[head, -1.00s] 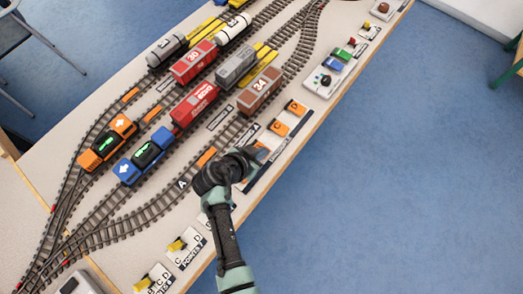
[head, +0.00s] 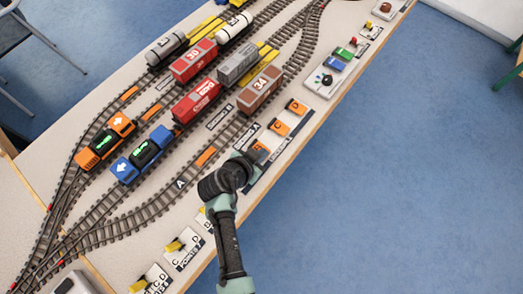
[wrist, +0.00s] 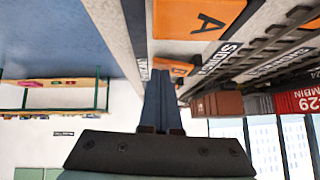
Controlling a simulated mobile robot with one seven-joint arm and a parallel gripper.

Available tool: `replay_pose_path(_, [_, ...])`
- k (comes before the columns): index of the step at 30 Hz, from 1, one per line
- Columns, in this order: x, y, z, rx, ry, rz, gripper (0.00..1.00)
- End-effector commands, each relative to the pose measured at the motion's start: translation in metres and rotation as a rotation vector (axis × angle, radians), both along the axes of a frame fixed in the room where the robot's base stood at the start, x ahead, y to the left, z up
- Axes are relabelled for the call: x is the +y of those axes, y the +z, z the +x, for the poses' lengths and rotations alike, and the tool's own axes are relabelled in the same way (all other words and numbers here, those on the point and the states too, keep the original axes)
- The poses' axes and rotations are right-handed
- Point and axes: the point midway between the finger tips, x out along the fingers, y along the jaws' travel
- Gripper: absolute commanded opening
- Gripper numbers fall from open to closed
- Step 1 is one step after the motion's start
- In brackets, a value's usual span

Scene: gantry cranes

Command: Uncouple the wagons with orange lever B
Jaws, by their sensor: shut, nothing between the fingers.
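Orange lever B (head: 260,147) is on the panel along the table's front edge, partly behind my gripper in the head view. My gripper (head: 247,160) is shut and empty, with its fingertips close to lever B. In the wrist view the fingers (wrist: 161,76) end just beside the orange block marked B (wrist: 174,66); I cannot tell if they touch it. The orange block marked A (wrist: 198,18) is large at the top of that view. The wagons stand on the tracks: a red one (head: 195,103), a brown one marked 34 (head: 259,91) and a grey one (head: 237,65).
Orange levers C (head: 279,127) and D (head: 297,107) stand farther along the same panel. A blue locomotive (head: 127,171) and an orange one (head: 92,157) are on the tracks to the left. Yellow points levers (head: 174,246) are at the lower front. Blue floor is open at right.

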Motion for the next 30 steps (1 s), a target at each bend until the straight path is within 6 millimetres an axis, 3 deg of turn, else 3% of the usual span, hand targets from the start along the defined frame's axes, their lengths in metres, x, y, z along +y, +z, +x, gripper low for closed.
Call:
replay_pose_path(13, [0.001, 0.016, 0.0, 0.0, 0.001, 0.001, 0.0])
replay_pose_path(25, [0.0, 0.018, 0.0, 0.0, 0.0, 0.0, 0.0])
replay_pose_path(30, [-0.007, 0.037, 0.006, -0.002, 0.0, 0.001, 0.0])
